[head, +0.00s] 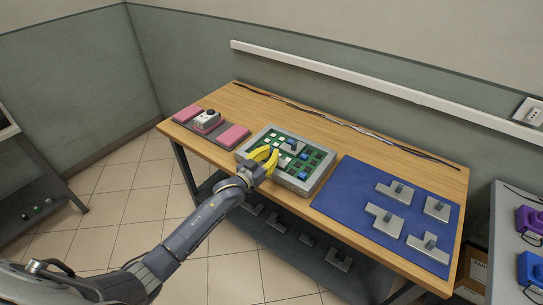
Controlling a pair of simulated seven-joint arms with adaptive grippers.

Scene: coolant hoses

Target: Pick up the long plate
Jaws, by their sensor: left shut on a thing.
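My left gripper (264,156) has yellow fingers and is over the left part of a grey-framed tray (303,186) with a green board inside. It is shut on a small grey piece, which the fingers mostly hide; I cannot tell its full shape or whether it touches the board. Several grey plates with upright knobs lie on the blue mat at the right: a long one (391,193) at the back, an L-shaped one (379,220), a small one (438,207) and one at the front (424,252). My right gripper is out of view.
Blue and white pieces sit in the green board. Pink pads (233,136) and a white device (207,119) stand at the table's left end. A dark cable (345,127) runs along the back edge. The shelf below holds several grey parts (278,226).

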